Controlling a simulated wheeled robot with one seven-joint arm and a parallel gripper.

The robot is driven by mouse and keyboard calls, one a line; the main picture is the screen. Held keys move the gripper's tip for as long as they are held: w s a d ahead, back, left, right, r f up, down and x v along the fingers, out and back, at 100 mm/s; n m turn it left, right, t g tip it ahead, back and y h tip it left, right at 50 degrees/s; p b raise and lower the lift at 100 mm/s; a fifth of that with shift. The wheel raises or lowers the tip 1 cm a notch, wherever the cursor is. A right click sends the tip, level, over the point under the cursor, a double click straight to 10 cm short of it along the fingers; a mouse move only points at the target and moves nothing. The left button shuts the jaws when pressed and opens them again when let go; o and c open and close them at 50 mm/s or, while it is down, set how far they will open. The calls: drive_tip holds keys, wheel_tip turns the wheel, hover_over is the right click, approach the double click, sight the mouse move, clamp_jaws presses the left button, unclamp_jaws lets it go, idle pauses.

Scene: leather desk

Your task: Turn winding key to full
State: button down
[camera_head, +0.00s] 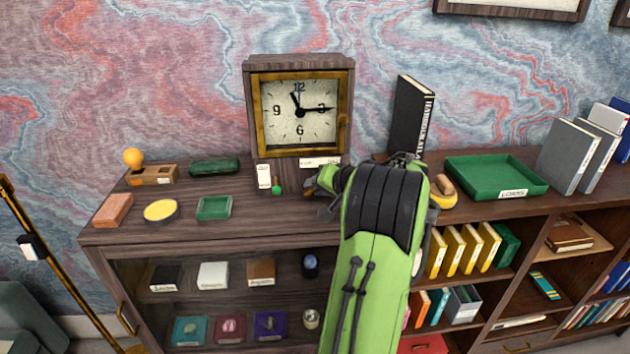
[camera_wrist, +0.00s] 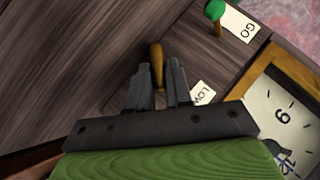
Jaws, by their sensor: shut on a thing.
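A slim brass-brown piece (camera_wrist: 157,58), which looks like the winding key, sits between my fingertips in the wrist view. My gripper (camera_wrist: 160,80) is shut on it; the fingers hide its lower part.
A green-topped knob (camera_head: 277,189) stands beside a white "GO" label (camera_head: 264,177). A black book (camera_head: 410,115) stands upright behind my arm. A green tray (camera_head: 495,175) is to the right. A small green dish (camera_head: 214,208) and a yellow round tin (camera_head: 160,211) are to the left.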

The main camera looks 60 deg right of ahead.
drive_tip(key=m+t, duration=0.1)
drive_tip(key=t, duration=0.1)
drive_tip(key=f+m+t+y+p, duration=0.1)
drive_tip(key=t, duration=0.1)
drive_tip(key=shift+s+d+m+y, duration=0.2)
drive_tip(key=shift+m+y, duration=0.1)
drive_tip(key=shift+m, duration=0.1)
idle(0.5)
drive_tip(key=c, duration=1.1)
unclamp_jaws()
drive_tip(key=shift+w, duration=0.1)
drive_tip(key=p+v, duration=0.1)
drive_tip(key=v, duration=1.5)
drive_tip(key=shift+f, duration=0.15)
